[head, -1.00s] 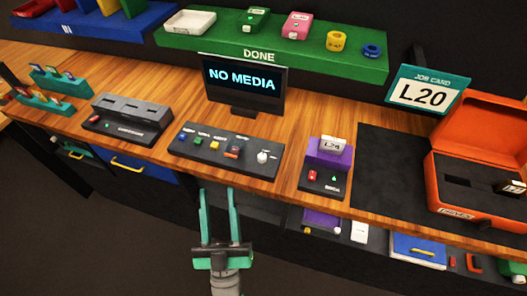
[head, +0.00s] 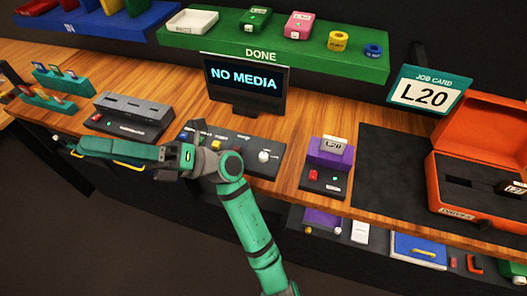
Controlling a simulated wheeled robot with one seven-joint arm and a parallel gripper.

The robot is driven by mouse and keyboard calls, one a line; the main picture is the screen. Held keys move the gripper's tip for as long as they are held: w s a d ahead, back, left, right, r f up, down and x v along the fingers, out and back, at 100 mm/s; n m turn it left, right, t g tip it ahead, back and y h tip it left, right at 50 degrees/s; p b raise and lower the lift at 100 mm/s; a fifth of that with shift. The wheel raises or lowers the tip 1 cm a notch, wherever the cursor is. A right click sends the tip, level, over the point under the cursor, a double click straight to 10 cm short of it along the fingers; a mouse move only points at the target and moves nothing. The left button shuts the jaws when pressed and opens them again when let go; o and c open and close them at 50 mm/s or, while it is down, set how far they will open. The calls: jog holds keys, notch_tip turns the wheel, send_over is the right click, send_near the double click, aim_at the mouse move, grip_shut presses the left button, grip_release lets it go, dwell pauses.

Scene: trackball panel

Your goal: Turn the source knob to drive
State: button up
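The dark control panel (head: 250,146) sits on the wooden bench below the monitor. My gripper (head: 85,146) points left, in front of the bench edge near the grey slotted dock. Its fingers are seen nearly edge-on, so their gap is unclear. It appears apart from the panel.
The monitor (head: 245,80) reads NO MEDIA. The grey dock (head: 130,115) is left of the panel, and a purple device (head: 328,155) is right of it. An open orange case (head: 470,210) stands farther right.

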notch_tip(320, 180, down, 3)
jog(key=a+n+h, duration=0.3)
jog(key=h, duration=0.2)
jog(key=m+t+h, duration=0.2)
jog(key=t+h, duration=0.7)
jog(key=h, duration=1)
send_over(264, 156)
notch_tip(264, 156, down, 15)
notch_tip(264, 156, down, 10)
jog(key=shift+w+r, duration=0.1)
jog(key=shift+r, duration=0.1)
grip_shut()
